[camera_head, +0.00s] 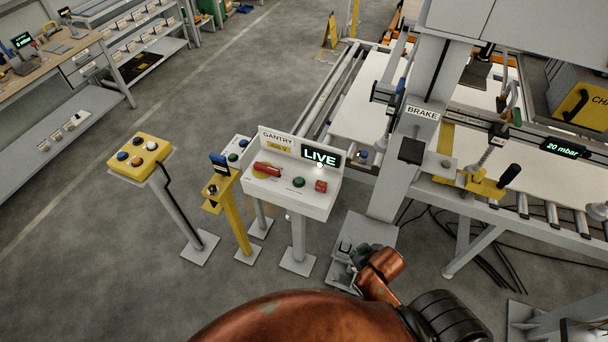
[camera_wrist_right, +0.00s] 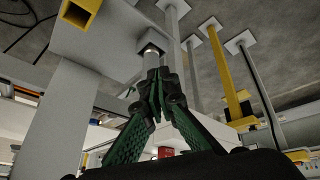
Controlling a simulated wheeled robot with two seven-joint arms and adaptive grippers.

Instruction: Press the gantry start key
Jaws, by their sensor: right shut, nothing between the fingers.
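The gantry console (camera_head: 300,200) is a white box on a post, labelled GANTRY, with a lit LIVE display (camera_head: 320,155). On its top are a red handle (camera_head: 267,169) at the left, a round green button (camera_head: 298,182) in the middle and a small red block (camera_head: 321,186) at the right. I cannot tell by label which is the start key. My right gripper (camera_head: 345,248) is shut and empty, below and right of the console in the head view, apart from its buttons. In the right wrist view its green fingers (camera_wrist_right: 160,85) meet at the tips. My left gripper is out of view.
Left of the console stand a yellow post (camera_head: 238,215) and a yellow button box (camera_head: 140,158) on a stand. The grey gantry column (camera_head: 405,165) with a BRAKE sign and a roller conveyor (camera_head: 540,225) are at the right. Open floor lies at the left.

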